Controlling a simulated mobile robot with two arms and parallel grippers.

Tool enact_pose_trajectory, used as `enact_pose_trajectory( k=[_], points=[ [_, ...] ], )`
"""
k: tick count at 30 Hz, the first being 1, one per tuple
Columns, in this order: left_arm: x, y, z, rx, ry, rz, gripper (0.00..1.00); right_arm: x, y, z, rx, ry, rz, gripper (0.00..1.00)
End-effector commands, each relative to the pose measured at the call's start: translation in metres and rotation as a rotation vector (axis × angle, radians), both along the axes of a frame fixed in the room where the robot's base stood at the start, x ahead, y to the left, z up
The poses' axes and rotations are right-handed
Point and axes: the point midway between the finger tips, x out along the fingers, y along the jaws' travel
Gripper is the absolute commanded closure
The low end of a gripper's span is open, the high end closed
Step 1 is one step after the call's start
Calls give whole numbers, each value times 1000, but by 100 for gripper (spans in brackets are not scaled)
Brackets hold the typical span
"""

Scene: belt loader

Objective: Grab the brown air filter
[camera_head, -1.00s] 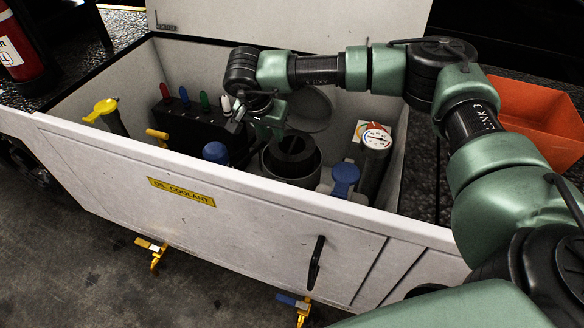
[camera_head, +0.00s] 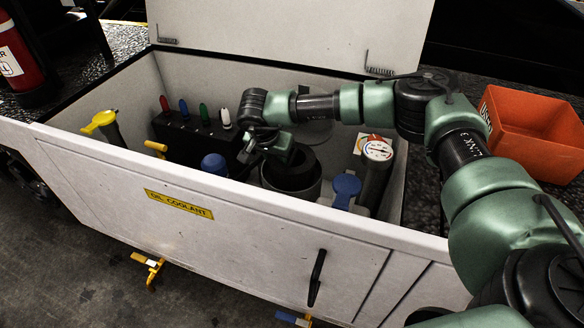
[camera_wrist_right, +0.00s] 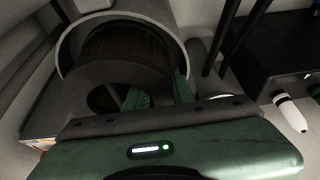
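The brown air filter (camera_wrist_right: 120,42) stands in the round grey canister (camera_wrist_right: 66,38) in the right wrist view, with brown pleats and a dark ring-shaped top. In the head view only its dark top (camera_head: 288,176) shows inside the canister (camera_head: 306,191). My right gripper (camera_head: 277,163) is over the canister. In the wrist view the right gripper (camera_wrist_right: 160,92) has green fingers apart, one at the ring's hole and one at its outer side. Whether they press on the ring wall is unclear. My left gripper is not in view.
The canister is inside an open white bin (camera_head: 150,196) with raised lid. Around it are a blue-capped filler (camera_head: 345,187), a gauge (camera_head: 378,151), a blue cap (camera_head: 214,162) and a black block with coloured levers (camera_head: 190,137). An orange crate (camera_head: 545,150) stands at right.

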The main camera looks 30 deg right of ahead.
Motion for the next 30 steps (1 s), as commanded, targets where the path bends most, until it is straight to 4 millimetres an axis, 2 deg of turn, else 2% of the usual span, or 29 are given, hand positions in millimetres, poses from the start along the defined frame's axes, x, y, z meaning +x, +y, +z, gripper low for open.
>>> enact_pose_trajectory(
  k=[1,2,12,17,23,30],
  points=[
    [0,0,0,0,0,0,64,0,0,0,0,0,0,92],
    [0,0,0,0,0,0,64,0,0,0,0,0,0,100],
    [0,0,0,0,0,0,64,0,0,1,0,-1,0,100],
    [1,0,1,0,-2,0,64,1,0,8,0,-3,0,100],
    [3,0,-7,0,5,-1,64,1,1,37,1,-4,2,100],
    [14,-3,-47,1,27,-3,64,2,0,105,0,-6,1,100]
  ],
)
